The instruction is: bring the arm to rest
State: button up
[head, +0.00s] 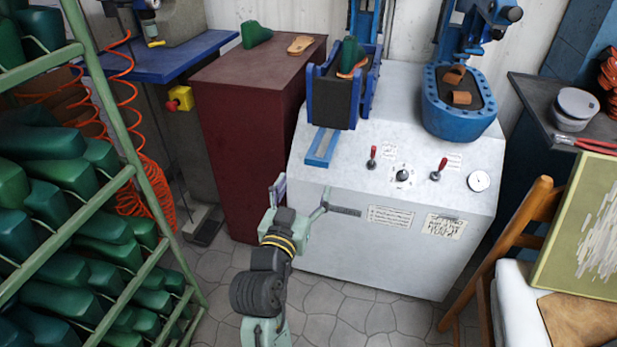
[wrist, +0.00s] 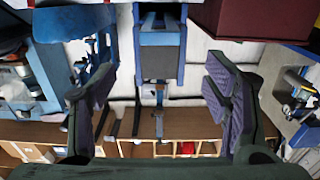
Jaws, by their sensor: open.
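My gripper (head: 304,196) is open and empty in front of the white machine (head: 330,240), low on its left side. In the wrist view its two padded fingers (wrist: 158,85) stand wide apart with nothing between them. The machine's left blue press station (head: 318,88) holds a green last (head: 351,54) with a tan sole or strap at its base. The right blue station (head: 460,125) holds two brown pieces (head: 461,97). Whether my fingers touch the machine front cannot be told.
A green rack (head: 125,178) full of green lasts stands at left. A maroon cabinet (head: 235,85) bears a green last (head: 255,34) and a tan sole (head: 300,45). A wooden chair (head: 525,215) with a board stands at right. Some tiled floor (head: 360,310) is clear.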

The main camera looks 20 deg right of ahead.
jog(key=shift+s+a, duration=0.25)
jog(key=shift+s, duration=0.1)
